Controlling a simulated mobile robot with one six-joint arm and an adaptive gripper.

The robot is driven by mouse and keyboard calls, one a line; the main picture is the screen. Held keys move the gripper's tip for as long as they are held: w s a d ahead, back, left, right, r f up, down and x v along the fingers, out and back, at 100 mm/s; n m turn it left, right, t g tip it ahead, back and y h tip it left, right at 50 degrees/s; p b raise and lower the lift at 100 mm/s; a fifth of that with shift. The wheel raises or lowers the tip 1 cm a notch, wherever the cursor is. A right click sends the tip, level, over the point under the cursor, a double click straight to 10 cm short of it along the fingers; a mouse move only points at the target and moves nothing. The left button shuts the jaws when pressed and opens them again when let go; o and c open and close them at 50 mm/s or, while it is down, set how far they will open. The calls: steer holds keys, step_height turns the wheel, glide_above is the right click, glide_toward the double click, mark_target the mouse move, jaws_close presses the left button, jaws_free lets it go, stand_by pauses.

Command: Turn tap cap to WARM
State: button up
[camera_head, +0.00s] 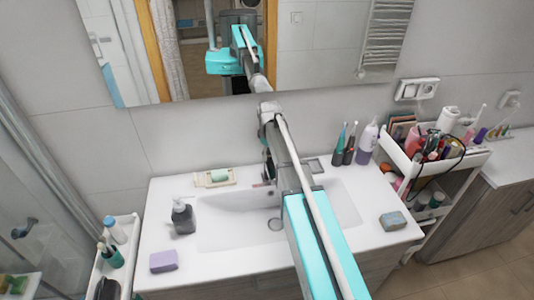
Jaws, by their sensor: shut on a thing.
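The white sink (232,222) is set in the countertop, with its drain in the basin. The tap (262,184) stands at the back edge of the sink, and only a small part of it shows beside my arm. My gripper (268,176) is a small dark shape pointing down at the top of the tap, partly hidden by my arm. It is shut on the tap cap. The cap itself and its WARM mark are too small and covered to make out, so I cannot tell which way it is turned.
A soap dish with green soap (218,175), a dark dispenser (183,216) and a purple soap (163,261) are left of the basin. Toothbrushes (339,146), a bottle (368,140) and a grey-green block (392,221) are right. A loaded cosmetics cart (405,160) stands farther right.

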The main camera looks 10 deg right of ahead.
steer(key=shift+w, duration=0.1)
steer(key=o, duration=1.3)
steer(key=shift+c, duration=0.2)
